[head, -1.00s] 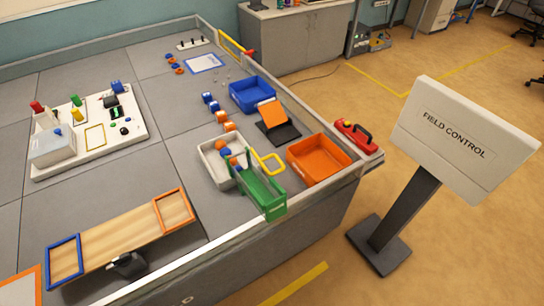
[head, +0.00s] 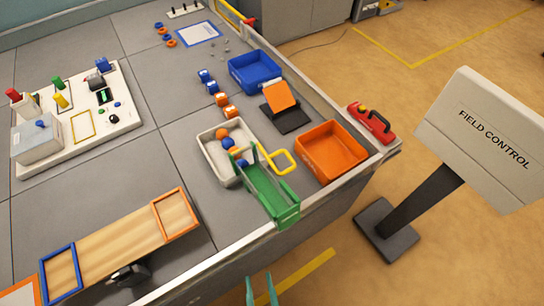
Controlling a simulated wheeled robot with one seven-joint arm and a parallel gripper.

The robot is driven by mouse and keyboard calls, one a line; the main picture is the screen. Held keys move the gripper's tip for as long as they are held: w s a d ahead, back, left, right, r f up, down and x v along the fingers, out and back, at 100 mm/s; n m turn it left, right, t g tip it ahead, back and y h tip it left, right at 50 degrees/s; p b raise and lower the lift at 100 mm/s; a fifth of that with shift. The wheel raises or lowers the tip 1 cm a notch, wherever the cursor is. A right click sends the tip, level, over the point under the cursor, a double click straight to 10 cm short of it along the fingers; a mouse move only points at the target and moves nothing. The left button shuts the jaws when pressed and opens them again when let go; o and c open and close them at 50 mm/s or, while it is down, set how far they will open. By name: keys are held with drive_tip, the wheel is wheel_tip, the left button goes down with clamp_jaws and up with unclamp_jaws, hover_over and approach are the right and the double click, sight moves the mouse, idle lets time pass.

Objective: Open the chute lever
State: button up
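The green chute (head: 269,192) stands at the near edge of the table, with its front end at the table's rim. A yellow loop handle (head: 289,168) sticks out to the right of its upper part and looks like the lever; its joint to the chute is hard to make out. Behind the chute is a white tray (head: 206,151) with orange and blue balls. My gripper (head: 260,289) shows only as two teal fingertips at the bottom edge, apart with floor visible between them. It is outside the table, below and in front of the chute, touching nothing visible.
An orange bin (head: 357,165) stands right of the handle, and a blue bin (head: 231,68) stands farther back. A red box (head: 366,128) sits at the right edge. A wooden seesaw (head: 112,246) lies at the left front. The Field Control sign (head: 480,145) stands on the right.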

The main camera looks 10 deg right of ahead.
drive_tip(key=w+a+f+y, duration=0.15)
drive_tip(key=w+a, duration=0.35)
drive_tip(key=w, duration=0.6)
drive_tip(key=w+a+f, duration=0.2)
drive_tip(key=w+a, duration=0.2)
drive_tip(key=w, duration=0.7)
drive_tip(key=w+a+r+n+g+y, duration=0.25)
drive_tip(key=w+r+n, duration=0.25)
drive_tip(key=w, duration=0.5)
drive_tip(key=w+a+r+n+g+y, duration=0.1)
drive_tip(key=w+a+r+n+y, duration=0.1)
drive_tip(key=w+r+n+y, duration=0.5)
drive_tip(key=n+g+h, duration=1)
drive_tip(key=g+h, duration=0.1)
approach(291, 168)
drive_tip(key=shift+t, duration=0.25)
wheel_tip(291, 168, down, 8)
drive_tip(key=shift+w+r, duration=0.1)
drive_tip(key=shift+w, duration=0.05)
drive_tip(key=shift+c, duration=0.7)
